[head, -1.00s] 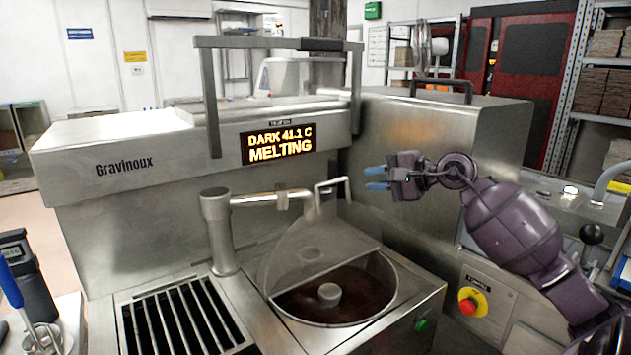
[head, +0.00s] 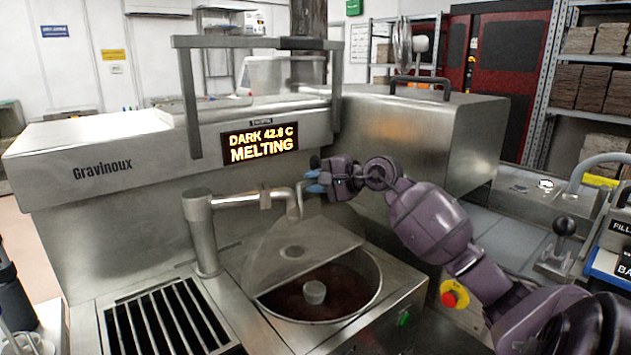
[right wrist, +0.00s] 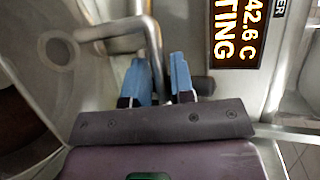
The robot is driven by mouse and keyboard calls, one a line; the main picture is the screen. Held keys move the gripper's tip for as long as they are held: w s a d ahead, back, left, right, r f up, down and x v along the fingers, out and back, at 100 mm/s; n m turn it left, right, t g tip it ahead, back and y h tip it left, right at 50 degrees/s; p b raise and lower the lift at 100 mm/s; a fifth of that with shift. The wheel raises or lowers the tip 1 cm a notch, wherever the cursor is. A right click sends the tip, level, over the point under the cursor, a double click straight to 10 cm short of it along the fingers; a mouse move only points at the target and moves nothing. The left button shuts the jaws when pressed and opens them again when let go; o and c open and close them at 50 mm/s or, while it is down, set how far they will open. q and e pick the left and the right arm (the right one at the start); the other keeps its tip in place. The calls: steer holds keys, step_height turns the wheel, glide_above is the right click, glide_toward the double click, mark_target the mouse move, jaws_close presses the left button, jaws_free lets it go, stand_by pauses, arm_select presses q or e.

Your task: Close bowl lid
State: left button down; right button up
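The bowl (head: 340,303) is a round steel well holding dark brown melt, with a pale hub in its middle. Its clear lid (head: 325,240) stands raised and tilted over the back of the bowl; it also shows in the right wrist view (right wrist: 35,75). My left gripper is out of view.
A swivel pipe on a post (head: 202,235) stands left of the bowl, its arm reaching close to my right gripper. A slotted grate (head: 160,320) lies front left. A steel housing (head: 430,135) stands behind my right arm. A red stop button (head: 450,298) is front right.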

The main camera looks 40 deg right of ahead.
steer(key=c, duration=0.4)
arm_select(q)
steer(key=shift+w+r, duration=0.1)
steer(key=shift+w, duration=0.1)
arm_select(e)
jaws_close()
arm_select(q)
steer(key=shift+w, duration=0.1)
